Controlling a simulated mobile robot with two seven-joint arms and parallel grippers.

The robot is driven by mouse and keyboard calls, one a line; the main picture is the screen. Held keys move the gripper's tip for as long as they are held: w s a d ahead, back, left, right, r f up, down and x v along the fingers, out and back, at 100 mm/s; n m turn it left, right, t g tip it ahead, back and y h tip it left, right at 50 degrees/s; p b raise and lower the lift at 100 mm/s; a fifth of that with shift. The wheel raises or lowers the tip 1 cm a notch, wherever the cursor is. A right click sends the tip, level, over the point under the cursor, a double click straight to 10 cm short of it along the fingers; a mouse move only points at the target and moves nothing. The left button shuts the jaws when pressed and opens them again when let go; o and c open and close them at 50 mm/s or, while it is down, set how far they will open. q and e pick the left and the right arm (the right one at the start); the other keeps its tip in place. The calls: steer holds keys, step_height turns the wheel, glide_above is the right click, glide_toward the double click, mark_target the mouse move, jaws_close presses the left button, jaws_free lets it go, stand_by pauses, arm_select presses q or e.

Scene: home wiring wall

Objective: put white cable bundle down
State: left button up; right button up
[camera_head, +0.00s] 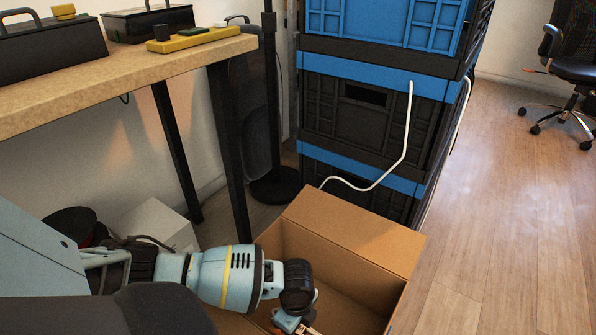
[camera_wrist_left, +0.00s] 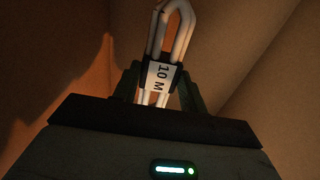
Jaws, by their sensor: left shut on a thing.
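In the left wrist view, the white cable bundle (camera_wrist_left: 172,35) is a looped white cable with a black-and-white band marked "10 M". My left gripper (camera_wrist_left: 160,92) is shut on it, with the loop sticking out beyond the fingers. Brown cardboard walls surround it in that view. In the head view, my left gripper (camera_head: 296,326) reaches down into the open cardboard box (camera_head: 357,229) at the bottom edge, and the bundle cannot be made out there. I cannot tell whether the bundle touches the box floor. My right gripper is not in view.
Stacked blue and black crates (camera_head: 375,100) stand just behind the box, with a loose white cable (camera_head: 404,140) hanging down them. A workbench (camera_head: 110,75) with black toolboxes is at the left. A black stand base (camera_head: 275,186) is behind the box.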

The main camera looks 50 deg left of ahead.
mark_target(297, 333)
arm_select(q)
step_height(297, 333, down, 5)
steer(key=b, duration=0.2)
steer(key=shift+b, duration=0.35)
steer(key=o, duration=1.1)
steer(key=shift+f, duration=0.1)
step_height(297, 333, up, 12)
steer(key=p, duration=0.5)
steer(key=shift+f, duration=0.25)
steer(key=shift+r+p, duration=0.4)
steer(key=shift+p, duration=0.05)
